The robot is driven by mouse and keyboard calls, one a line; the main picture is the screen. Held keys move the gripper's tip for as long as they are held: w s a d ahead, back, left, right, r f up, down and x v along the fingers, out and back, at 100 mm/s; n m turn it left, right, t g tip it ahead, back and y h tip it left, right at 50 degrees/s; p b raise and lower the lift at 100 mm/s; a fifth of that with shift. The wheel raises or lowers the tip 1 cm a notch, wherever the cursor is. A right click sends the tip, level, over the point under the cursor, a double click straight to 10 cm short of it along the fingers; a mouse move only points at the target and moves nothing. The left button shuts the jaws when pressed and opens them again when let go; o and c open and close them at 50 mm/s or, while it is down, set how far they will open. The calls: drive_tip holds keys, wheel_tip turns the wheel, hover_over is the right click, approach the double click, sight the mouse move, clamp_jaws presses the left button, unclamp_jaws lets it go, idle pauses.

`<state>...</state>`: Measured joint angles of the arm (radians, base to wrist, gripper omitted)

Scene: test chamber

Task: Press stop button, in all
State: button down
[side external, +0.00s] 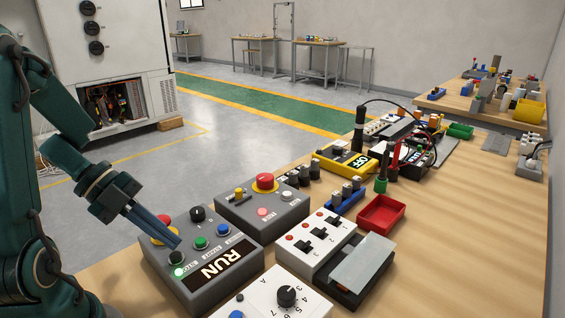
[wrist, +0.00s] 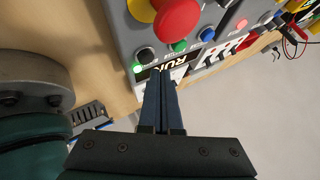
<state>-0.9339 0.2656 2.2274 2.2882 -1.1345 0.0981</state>
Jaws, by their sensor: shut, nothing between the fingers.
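The grey control box (side external: 215,262) stands at the table's near left edge, its display reading RUN (side external: 222,262). It carries a black button (side external: 177,257), a green button (side external: 200,242), a blue button (side external: 223,230), a black knob (side external: 197,214) and a red mushroom button on yellow (side external: 164,222). A small green lamp (side external: 180,271) glows beside the black button. The button labels are too small to read surely. My gripper (side external: 177,244) is shut and empty, its tips just above or touching the black button; I cannot tell which. In the wrist view the tips (wrist: 161,69) overlap the display near the black button (wrist: 145,54).
A second grey box with a red mushroom button (side external: 265,182) stands behind. A white switch box (side external: 316,243), a white dial box (side external: 275,296) and a red tray (side external: 382,214) lie to the right. Bare table shows at the far right.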

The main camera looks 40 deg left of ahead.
idle(0.7)
drive_tip(key=shift+f, duration=0.4)
drive_tip(key=shift+f, duration=0.5)
idle(0.6)
drive_tip(key=shift+r, duration=0.95)
wheel_tip(320, 180, up, 5)
idle(0.6)
idle(0.4)
